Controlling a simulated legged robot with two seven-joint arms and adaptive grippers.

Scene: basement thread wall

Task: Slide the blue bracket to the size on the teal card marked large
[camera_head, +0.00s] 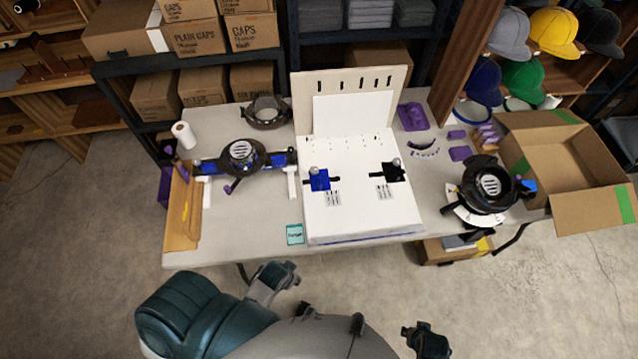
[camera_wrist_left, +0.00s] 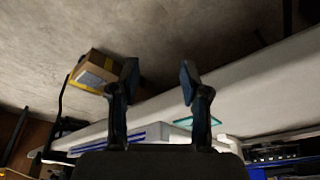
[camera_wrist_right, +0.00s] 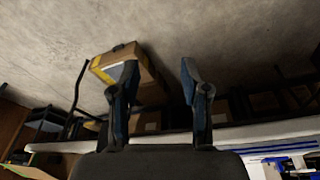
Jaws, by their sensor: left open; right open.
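The blue bracket (camera_head: 319,180) sits at the left on the white board (camera_head: 360,222), with a grey knob on top and a small printed scale below it. A black bracket (camera_head: 392,173) sits to its right with its own scale. The teal card (camera_head: 295,234) lies on the table left of the board; its print is too small to read. It also shows edge-on in the left wrist view (camera_wrist_left: 196,121). My left gripper (camera_head: 293,275) is open and empty in front of the table. My right gripper (camera_head: 427,335) is open and empty, lower right, away from the table.
Machines with round black heads stand left (camera_head: 241,157) and right (camera_head: 490,187) of the board. An upright panel (camera_head: 350,75) rises behind it. An open cardboard box (camera_head: 560,150) stands at the right. The table's front left (camera_head: 235,230) is clear.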

